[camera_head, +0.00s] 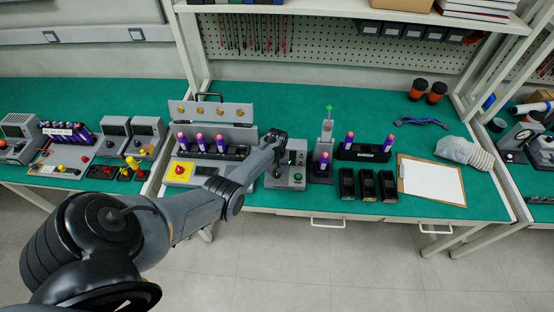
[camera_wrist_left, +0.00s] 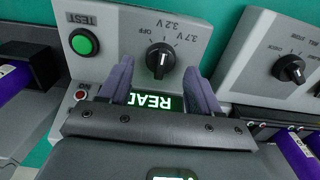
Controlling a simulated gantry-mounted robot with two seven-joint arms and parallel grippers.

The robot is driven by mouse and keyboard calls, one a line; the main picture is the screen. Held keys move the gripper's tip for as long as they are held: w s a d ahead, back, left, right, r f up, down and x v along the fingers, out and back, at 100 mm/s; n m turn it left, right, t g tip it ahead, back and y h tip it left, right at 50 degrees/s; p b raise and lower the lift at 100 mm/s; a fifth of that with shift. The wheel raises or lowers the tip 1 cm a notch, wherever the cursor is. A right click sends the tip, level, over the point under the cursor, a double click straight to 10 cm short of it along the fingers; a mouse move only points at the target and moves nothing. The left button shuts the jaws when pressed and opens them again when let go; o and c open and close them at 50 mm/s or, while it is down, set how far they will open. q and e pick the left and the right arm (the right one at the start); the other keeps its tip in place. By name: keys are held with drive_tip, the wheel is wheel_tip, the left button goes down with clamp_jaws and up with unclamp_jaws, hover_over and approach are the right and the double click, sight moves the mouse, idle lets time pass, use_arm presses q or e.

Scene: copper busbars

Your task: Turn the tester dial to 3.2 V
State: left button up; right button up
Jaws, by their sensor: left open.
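The grey tester (camera_head: 286,178) stands on the green bench, below the end of my left arm in the head view. In the left wrist view its panel is seen upside down. It has a black dial (camera_wrist_left: 160,58), a green TEST button (camera_wrist_left: 84,43) and a lit green display (camera_wrist_left: 150,103) partly hidden by my gripper. The labels OFF, 3.2 V and 3.7 V curve around the dial; which one its pointer marks is hard to tell. My left gripper (camera_wrist_left: 160,77) is open, its two fingers on either side of the dial; contact cannot be told.
A rack of purple cells (camera_head: 215,150) and a yellow box with a red button (camera_head: 180,172) stand left of the tester. Another cell rack (camera_head: 363,152), black bins (camera_head: 366,186) and a clipboard (camera_head: 432,182) stand right. Another dial unit (camera_wrist_left: 289,70) is near the right finger.

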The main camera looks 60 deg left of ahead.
use_arm(q)
wheel_tip(320, 180, up, 9)
drive_tip(key=p, duration=0.2)
drive_tip(key=shift+r, duration=0.15)
idle(0.4)
